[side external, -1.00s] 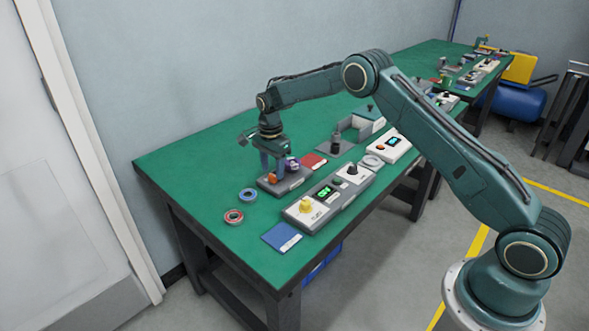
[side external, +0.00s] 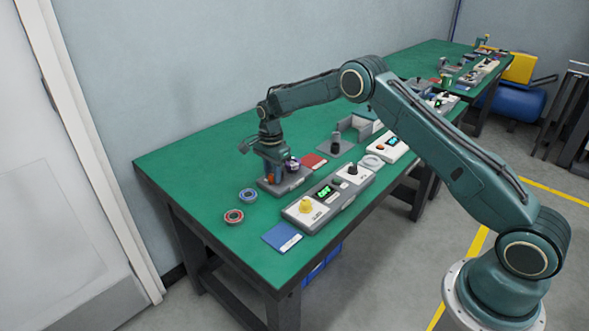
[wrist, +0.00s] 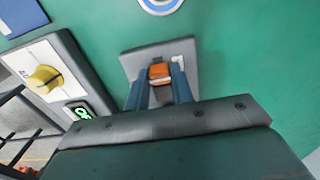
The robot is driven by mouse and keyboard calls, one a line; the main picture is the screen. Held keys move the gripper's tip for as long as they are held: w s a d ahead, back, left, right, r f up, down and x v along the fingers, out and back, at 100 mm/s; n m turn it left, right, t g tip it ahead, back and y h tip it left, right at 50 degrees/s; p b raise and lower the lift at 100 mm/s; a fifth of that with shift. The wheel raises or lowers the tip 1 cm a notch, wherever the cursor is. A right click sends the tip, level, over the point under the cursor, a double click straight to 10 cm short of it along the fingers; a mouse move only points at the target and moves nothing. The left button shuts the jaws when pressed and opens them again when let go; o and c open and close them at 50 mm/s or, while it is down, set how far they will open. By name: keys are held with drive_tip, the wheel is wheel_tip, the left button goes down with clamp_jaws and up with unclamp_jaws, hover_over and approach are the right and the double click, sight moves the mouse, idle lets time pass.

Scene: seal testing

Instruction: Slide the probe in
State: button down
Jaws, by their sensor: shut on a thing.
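A small orange piece (wrist: 159,72), which may be the probe, is between the two blue fingers of my gripper (wrist: 160,82) in the wrist view. My gripper is shut on it. The piece is at the grey block (wrist: 135,62); I cannot tell how deep it sits, because the fingers and gripper body hide its lower part. In the side view my gripper (side external: 272,178) points down over the left part of the same grey block (side external: 293,186), with a little orange showing.
A grey-white control box with a yellow knob (side external: 306,205) and green display lies in front. A blue ring (side external: 248,195) and a red ring (side external: 233,216) lie to the left. A blue card (side external: 281,237) lies near the front edge, a red one (side external: 313,161) behind the block.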

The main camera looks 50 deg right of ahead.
drive_tip(key=shift+d, duration=1.4)
drive_tip(key=c, duration=1.2)
unclamp_jaws()
drive_tip(key=shift+r, duration=0.1)
drive_tip(key=shift+a+r, duration=0.1)
drive_tip(key=shift+r, duration=0.3)
wheel_tip(320, 180, up, 13)
